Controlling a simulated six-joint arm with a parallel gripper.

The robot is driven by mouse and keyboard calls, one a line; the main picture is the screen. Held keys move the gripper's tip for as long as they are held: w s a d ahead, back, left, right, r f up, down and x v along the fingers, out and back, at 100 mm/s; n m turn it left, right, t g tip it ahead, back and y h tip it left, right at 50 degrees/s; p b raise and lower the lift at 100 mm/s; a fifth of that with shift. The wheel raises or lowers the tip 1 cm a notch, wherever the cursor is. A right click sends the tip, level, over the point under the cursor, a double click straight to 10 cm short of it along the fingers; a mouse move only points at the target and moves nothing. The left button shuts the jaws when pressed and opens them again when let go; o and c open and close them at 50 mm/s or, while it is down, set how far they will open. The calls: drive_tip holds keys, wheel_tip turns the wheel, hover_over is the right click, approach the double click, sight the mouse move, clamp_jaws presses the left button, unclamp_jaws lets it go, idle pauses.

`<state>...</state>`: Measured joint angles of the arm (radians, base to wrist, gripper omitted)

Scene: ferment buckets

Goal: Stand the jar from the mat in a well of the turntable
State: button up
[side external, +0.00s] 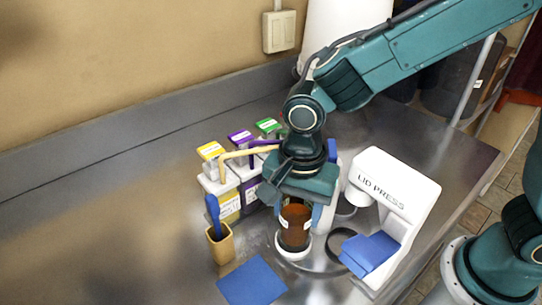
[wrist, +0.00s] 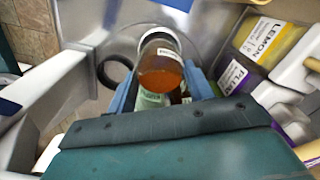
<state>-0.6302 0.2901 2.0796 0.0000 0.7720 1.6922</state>
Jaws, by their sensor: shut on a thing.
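A jar of amber-brown contents with a pale label (side external: 295,227) is held upright in my gripper (side external: 296,212). In the wrist view the jar (wrist: 162,68) is between the two blue fingers (wrist: 160,92), and the gripper is shut on it. The jar's foot is over a pale round rim (side external: 293,252). I cannot tell whether it touches the rim or hangs just above it. A dark ring (side external: 341,241) lies to the right of it. The turntable's outline is hard to make out on the shiny steel. The blue mat (side external: 252,283) is bare.
The white lid press (side external: 393,190) stands close on the right, with blue cloth-like pieces (side external: 369,252) at its base. Labelled tubs with yellow, purple and green tops (side external: 240,138) stand behind on the left. A tan cup (side external: 220,243) holds a blue tool. The counter's left is clear.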

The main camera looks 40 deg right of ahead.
drive_tip(key=shift+f, duration=0.95)
idle(3.0)
drive_tip(key=o, duration=1.7)
drive_tip(key=shift+o, duration=0.2)
drive_tip(key=shift+r, duration=0.15)
wheel_tip(320, 180, up, 8)
idle(0.5)
drive_tip(key=shift+w, duration=0.1)
